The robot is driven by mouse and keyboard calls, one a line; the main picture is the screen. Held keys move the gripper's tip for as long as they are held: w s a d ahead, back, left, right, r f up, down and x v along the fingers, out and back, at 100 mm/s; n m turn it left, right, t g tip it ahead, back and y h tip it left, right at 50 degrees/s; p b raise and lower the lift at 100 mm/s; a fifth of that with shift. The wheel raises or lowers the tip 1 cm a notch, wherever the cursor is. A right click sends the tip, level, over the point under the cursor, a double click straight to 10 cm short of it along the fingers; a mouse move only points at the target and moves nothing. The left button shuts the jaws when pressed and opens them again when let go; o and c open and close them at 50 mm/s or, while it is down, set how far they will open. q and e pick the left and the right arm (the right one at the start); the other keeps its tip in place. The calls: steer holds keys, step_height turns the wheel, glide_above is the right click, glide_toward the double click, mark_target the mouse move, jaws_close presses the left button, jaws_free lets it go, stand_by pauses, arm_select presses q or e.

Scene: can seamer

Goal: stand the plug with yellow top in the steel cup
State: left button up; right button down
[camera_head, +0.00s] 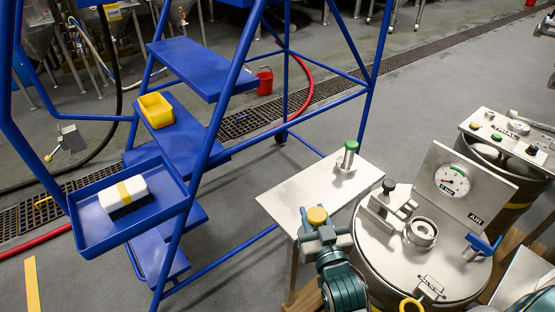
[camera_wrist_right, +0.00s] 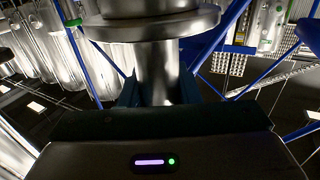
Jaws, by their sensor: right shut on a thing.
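The plug with yellow top (camera_head: 317,215) is held upright in my right gripper (camera_head: 325,238), left of the round machine lid. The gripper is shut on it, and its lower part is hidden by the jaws. In the right wrist view the plug's steel body (camera_wrist_right: 155,75) sits between the jaws, with a wide flange above. The steel cup (camera_head: 421,232) is an open round ring on the lid, to the right of the plug and apart from it. Its inside looks empty. My left gripper is not in view.
A green-topped plug (camera_head: 350,154) stands on the steel side shelf (camera_head: 305,192). A black-topped part (camera_head: 388,186) is beside the cup. An upright gauge panel (camera_head: 455,181) rises behind the cup, and a blue-handled part (camera_head: 482,246) is at its right. Blue steps (camera_head: 205,68) stand left.

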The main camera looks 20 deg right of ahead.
steer(key=shift+s+a+r+y, duration=0.2)
steer(key=shift+a+r+y, duration=0.05)
steer(key=shift+a+y, duration=0.1)
steer(key=shift+s+a+r+n+p, duration=0.1)
steer(key=shift+s+a+n+p, duration=0.05)
steer(key=shift+a+n+p, duration=0.2)
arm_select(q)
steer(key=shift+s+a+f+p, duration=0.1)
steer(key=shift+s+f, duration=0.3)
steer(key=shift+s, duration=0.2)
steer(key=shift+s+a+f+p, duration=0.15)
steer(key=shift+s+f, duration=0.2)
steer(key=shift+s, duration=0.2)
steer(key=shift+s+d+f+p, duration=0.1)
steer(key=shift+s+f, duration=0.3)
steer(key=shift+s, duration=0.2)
arm_select(e)
steer(key=shift+s+a+r+n+y, duration=0.4)
steer(key=shift+a+r+y, duration=0.15)
steer(key=shift+a+y, duration=0.25)
